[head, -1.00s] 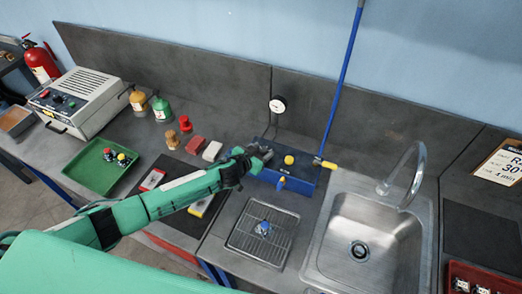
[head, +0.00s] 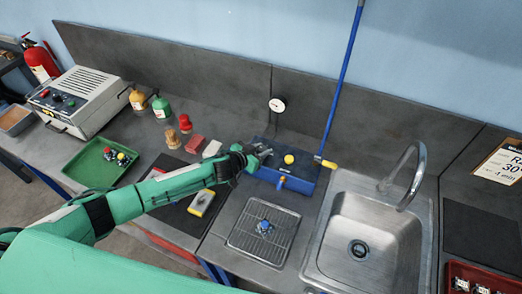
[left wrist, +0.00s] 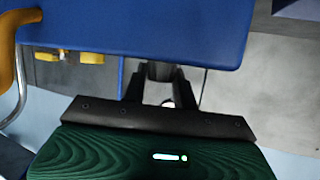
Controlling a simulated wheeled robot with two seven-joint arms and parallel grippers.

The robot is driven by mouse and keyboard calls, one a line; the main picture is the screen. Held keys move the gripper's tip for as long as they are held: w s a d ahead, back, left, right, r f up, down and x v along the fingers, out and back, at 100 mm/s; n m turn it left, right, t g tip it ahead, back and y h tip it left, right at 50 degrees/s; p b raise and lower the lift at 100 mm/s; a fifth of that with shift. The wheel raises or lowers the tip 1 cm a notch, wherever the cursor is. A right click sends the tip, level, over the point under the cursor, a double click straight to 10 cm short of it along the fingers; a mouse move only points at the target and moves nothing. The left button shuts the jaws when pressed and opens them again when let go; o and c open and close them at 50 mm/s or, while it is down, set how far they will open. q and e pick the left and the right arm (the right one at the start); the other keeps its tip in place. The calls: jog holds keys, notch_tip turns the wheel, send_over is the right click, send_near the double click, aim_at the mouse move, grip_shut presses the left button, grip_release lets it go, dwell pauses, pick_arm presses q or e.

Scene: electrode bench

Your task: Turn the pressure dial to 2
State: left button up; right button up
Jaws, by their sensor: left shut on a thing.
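The blue box (head: 312,179) stands at the back of the bench, left of the sink. It has a yellow knob (head: 289,159) on top and an orange-yellow lever at its front (head: 281,180). My left gripper (head: 264,152) is at the left end of the box's top, shut on the pressure dial, which its fingers mostly hide. The dial's number cannot be read. In the left wrist view the blue box (left wrist: 190,30) fills the top, with my left gripper's dark fingers (left wrist: 168,88) beside it. My right gripper is not in view.
A round white gauge (head: 277,105) stands behind the box. The sink (head: 365,225) and tap (head: 408,175) lie to the right. A drain grid (head: 262,235) with a blue part is in front.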

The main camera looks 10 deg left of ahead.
pick_arm(q)
jog(key=m+h, duration=0.1)
jog(key=m+g+h, duration=0.1)
jog(key=m+g, duration=0.1)
jog(key=shift+w+a+h, duration=0.25)
jog(key=shift+a+h, duration=0.05)
jog(key=shift+h, duration=0.1)
jog(key=m+g+h+b, duration=0.1)
jog(key=m+g, duration=0.1)
jog(key=shift+w+m+g+h+b, duration=0.1)
jog(key=shift+m+g+h+b, duration=0.2)
jog(key=shift+h+b, duration=0.1)
jog(key=m+g+b, duration=0.2)
jog(key=g+b, duration=0.1)
jog(key=b, duration=0.1)
jog(key=m+g+h+b, duration=0.1)
jog(key=m+g+b, duration=0.2)
jog(key=b, duration=0.1)
jog(key=m+g+h+b, duration=0.1)
jog(key=m+g+b, duration=0.1)
jog(key=b, duration=0.2)
jog(key=shift+w+a+f+m+g+b, duration=0.1)
jog(key=shift+w+f+m+g+b, duration=0.2)
jog(key=shift+m+g+b, duration=0.1)
jog(key=shift+r+m+g+b, duration=0.25)
jog(key=shift+m+g+b, duration=0.3)
jog(key=shift+b, duration=0.4)
jog(key=shift+r, duration=0.1)
jog(key=o, duration=1)
jog(key=shift+c, duration=0.2)
